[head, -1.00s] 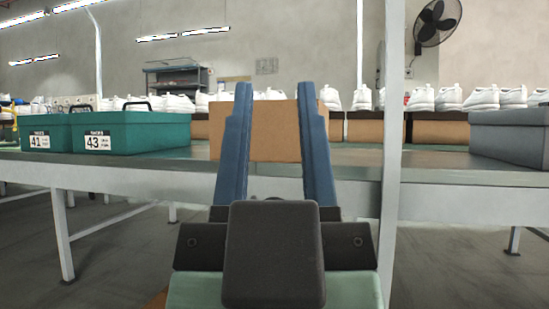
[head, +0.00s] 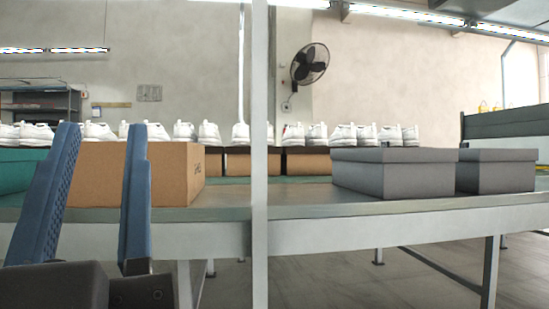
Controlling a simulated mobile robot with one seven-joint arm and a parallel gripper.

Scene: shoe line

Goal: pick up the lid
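Two grey boxes stand on the long table, and each seems to have a flat grey lid on top. The left box's lid (head: 392,155) is above its body (head: 388,180); the right box's lid (head: 500,155) is similar. I cannot tell which lid the task means. My gripper (head: 103,128) is at the left of the head view, pointing up, its two blue fingers apart with nothing held. It is in front of a brown cardboard box (head: 175,175), well left of the grey boxes.
The table (head: 300,202) has bare room between the cardboard box and the grey boxes. A white upright post (head: 260,240) stands in front of it. White shoes (head: 345,133) line the back on brown boxes (head: 305,160). A teal box (head: 20,170) is partly cut off at left.

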